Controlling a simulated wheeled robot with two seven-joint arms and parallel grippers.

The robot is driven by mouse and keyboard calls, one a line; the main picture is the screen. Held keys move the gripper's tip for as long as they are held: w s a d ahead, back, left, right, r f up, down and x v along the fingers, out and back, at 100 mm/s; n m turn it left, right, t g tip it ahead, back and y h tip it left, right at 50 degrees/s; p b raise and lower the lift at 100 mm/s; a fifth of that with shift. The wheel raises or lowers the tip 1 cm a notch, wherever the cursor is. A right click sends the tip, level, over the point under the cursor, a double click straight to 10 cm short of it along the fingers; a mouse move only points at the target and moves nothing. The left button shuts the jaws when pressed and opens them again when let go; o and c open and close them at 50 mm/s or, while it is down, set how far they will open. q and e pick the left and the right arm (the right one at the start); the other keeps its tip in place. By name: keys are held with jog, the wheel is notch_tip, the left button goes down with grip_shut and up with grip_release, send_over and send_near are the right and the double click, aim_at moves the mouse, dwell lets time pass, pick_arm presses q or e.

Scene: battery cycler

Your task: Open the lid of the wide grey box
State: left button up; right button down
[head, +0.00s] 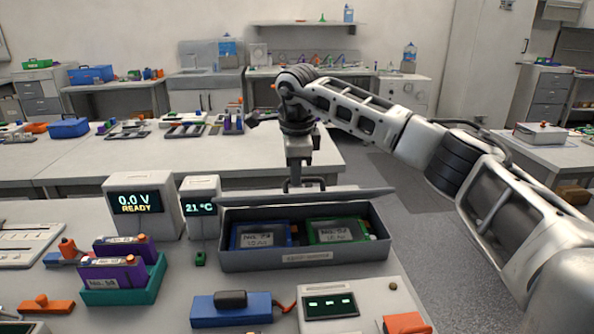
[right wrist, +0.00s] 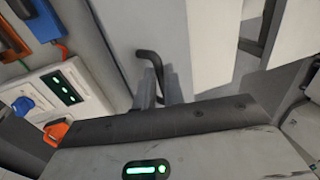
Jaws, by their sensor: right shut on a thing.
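The wide grey box (head: 300,262) stands on the bench in the middle of the head view. Its lid (head: 345,196) is raised along the far side and seen nearly edge-on, so the inside shows. A blue pack (head: 262,228) and a green pack (head: 337,223) with labels lie inside. My right gripper (head: 300,184) is above the lid, shut on its dark handle. In the right wrist view the bent dark handle (right wrist: 150,58) rises between the fingertips (right wrist: 159,92), against a grey panel. My left gripper is out of view.
Left of the box stand a small 21 °C display unit (head: 201,187) and a white 0.0 V unit (head: 144,226). A green holder (head: 128,288) with purple cells, a blue device (head: 230,312) and a panel with a small screen (head: 331,305) stand in front.

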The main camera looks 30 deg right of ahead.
jog(key=shift+w+d+f, duration=0.25)
dwell(0.3)
jog(key=c, duration=1.7)
grip_release()
jog(key=shift+w+f, duration=0.1)
jog(key=shift+o, duration=1.1)
jog(key=shift+w+d+f, duration=0.1)
jog(key=shift+w, duration=0.2)
jog(key=shift+s+r, duration=0.15)
jog(key=shift+r, duration=0.05)
jog(key=v, duration=1.6)
jog(key=shift+b, duration=0.45)
